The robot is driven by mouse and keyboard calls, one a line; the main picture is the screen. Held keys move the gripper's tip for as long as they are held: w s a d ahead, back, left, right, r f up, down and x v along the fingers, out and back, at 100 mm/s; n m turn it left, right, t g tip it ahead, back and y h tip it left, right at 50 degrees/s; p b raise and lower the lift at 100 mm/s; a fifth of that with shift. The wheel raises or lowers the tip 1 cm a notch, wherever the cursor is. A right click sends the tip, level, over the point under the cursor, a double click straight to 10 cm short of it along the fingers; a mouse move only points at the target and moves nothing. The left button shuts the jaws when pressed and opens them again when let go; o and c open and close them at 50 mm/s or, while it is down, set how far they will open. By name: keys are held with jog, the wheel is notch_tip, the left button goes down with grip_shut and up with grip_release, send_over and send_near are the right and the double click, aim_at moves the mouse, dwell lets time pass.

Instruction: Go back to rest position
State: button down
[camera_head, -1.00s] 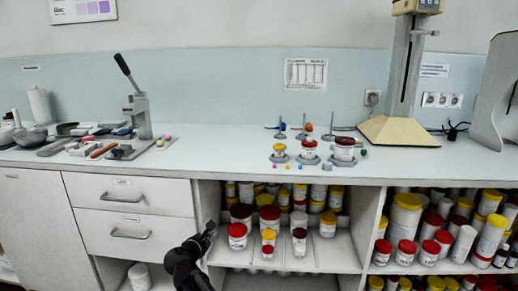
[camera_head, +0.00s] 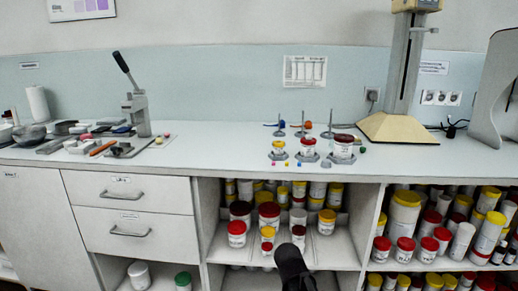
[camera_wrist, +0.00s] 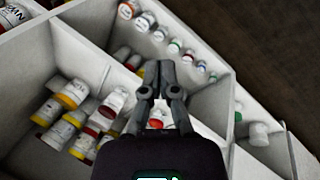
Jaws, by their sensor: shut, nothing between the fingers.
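My gripper (camera_wrist: 159,70) shows in the wrist view, its two dark fingers brought together at the tips with nothing between them. It is over the open shelves, with jars on both sides of it. In the head view, a dark part of my arm (camera_head: 293,268) rises at the bottom centre, in front of the middle shelf. The fingers cannot be made out there.
Jars with red and yellow lids (camera_head: 268,216) fill the middle shelf, and more (camera_head: 405,210) stand on the right shelves. Jars on stands (camera_head: 342,150) and a lever press (camera_head: 138,105) are on the white counter (camera_head: 225,160). Drawers (camera_head: 130,195) are at left.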

jog(key=s+d+f+m+g+y, duration=0.1)
jog(key=s+d+m+g+y, duration=0.2)
jog(key=s+m, duration=0.35)
notch_tip(320, 180, up, 33)
jog(key=p, duration=3.3)
jog(key=shift+s+d+t, duration=0.3)
jog(key=shift+d, duration=0.05)
jog(key=shift+f, duration=0.1)
